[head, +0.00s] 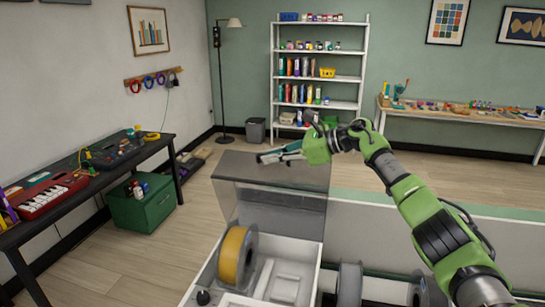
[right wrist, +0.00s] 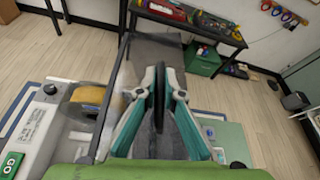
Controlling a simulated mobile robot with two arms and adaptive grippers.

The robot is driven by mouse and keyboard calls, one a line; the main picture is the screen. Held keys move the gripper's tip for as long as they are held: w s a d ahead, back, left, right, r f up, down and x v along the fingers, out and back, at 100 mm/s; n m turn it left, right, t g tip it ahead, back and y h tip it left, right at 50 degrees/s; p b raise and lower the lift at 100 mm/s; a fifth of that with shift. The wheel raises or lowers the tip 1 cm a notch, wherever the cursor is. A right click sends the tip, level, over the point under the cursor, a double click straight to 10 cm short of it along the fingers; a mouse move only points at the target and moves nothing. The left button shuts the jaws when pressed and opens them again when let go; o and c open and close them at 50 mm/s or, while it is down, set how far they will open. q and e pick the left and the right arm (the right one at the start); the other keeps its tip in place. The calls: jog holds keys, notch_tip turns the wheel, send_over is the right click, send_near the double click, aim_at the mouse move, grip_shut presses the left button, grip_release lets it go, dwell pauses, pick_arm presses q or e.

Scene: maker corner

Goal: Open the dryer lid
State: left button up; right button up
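The dryer is a white open-topped box (head: 254,250) at the bottom centre of the head view, with a yellow spool (head: 232,257) inside. Its smoky see-through lid (head: 272,207) stands raised at the far end, with a darker panel (head: 260,168) on top. The lid also shows ahead of the fingers in the right wrist view (right wrist: 158,46). My right gripper (head: 268,156) is at the lid's upper part, its fingers pointing left. Its teal fingers look closed together (right wrist: 163,72); no object shows clearly between them. Whether they touch the lid is unclear. My left gripper is out of view.
Grey spools (head: 350,284) stand right of the dryer. A pale partition (head: 370,225) runs to the right behind my arm. A dark bench with a red keyboard (head: 46,196) and a green cabinet (head: 143,206) are at left. The floor beyond the lid is mostly clear.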

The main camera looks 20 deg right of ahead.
jog(key=shift+o, duration=0.8)
jog(key=shift+f, duration=0.1)
jog(key=shift+d, duration=0.1)
notch_tip(320, 180, up, 4)
jog(key=r, duration=0.1)
send_over(311, 172)
jog(key=shift+f, duration=0.25)
